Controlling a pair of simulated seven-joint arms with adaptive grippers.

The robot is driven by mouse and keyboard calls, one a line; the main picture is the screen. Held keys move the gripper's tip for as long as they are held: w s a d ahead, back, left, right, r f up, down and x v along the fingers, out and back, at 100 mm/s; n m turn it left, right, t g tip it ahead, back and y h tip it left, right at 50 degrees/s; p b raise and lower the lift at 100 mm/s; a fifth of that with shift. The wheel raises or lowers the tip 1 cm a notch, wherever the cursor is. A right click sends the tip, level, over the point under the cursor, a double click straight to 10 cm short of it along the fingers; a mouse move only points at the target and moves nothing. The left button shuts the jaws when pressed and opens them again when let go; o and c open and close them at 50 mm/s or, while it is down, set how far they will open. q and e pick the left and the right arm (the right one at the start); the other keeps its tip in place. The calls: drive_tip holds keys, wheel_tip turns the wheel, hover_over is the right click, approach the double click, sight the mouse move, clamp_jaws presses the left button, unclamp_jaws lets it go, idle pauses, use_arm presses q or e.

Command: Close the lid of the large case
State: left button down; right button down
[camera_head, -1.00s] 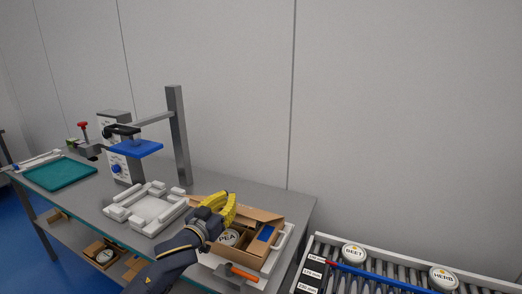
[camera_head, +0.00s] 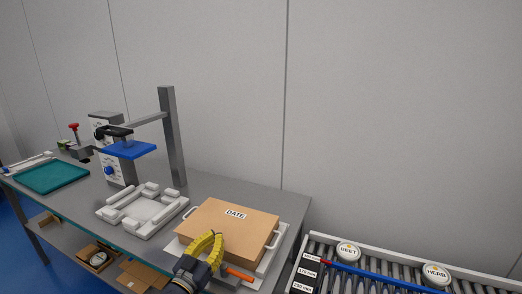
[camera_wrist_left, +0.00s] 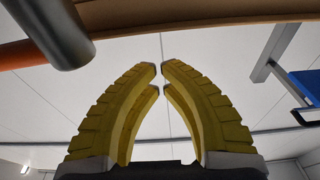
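I cannot tell whether the lid's front edge is fully flush. My left gripper (camera_head: 217,237) has yellow ribbed fingers and is at the front left of the case, in front of the lid's near edge. In the left wrist view its fingertips (camera_wrist_left: 160,67) nearly meet with nothing between them, and a brown cardboard edge (camera_wrist_left: 190,14) runs across the top. My right gripper is not in view.
An orange-handled tool (camera_head: 238,273) lies in front of the case. A white fixture (camera_head: 125,212) and a press with a blue plate (camera_head: 130,149) stand to the left. A roller conveyor (camera_head: 390,272) with round tins is at the right.

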use_arm(q)
drive_tip(key=shift+f, duration=0.3)
drive_tip(key=shift+r, duration=0.1)
